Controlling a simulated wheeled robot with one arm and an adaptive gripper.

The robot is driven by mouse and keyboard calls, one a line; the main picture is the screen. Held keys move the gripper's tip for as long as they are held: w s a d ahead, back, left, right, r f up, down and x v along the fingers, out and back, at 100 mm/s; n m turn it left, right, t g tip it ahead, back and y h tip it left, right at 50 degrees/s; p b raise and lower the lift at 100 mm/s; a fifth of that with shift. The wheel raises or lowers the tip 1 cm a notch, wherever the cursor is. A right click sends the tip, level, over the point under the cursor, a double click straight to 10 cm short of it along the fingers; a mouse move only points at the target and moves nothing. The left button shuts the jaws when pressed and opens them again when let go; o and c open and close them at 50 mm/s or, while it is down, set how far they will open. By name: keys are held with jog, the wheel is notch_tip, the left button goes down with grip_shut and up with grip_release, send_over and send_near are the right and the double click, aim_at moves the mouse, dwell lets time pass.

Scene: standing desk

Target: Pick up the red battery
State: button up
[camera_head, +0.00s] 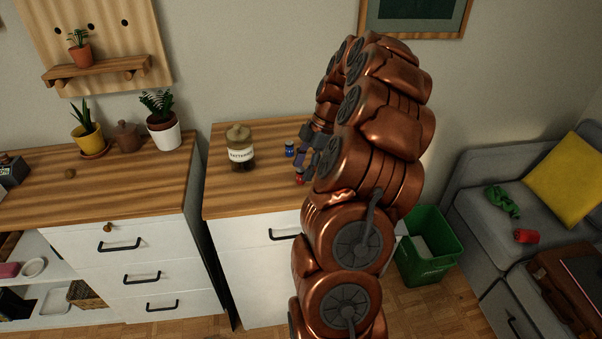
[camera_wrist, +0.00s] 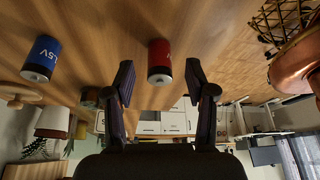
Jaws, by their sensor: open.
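The red battery (camera_wrist: 159,58) stands out in the wrist view on the wooden desk top, with a dark band at one end. It lies just beyond and between the fingertips of my gripper (camera_wrist: 159,78); I see no contact. In the head view the red battery (camera_head: 299,178) shows small at the desk, close by my gripper (camera_head: 309,160). My gripper is open and empty. My arm covers the right part of the desk in the head view.
A blue battery (camera_head: 290,148) stands on the desk, also in the wrist view (camera_wrist: 41,58). A lidded, labelled jar (camera_head: 240,153) stands to its left. A green bin (camera_head: 430,246) is on the floor at right. The desk's front left is clear.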

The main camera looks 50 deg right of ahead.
jog(key=shift+x, duration=1.1)
grip_shut()
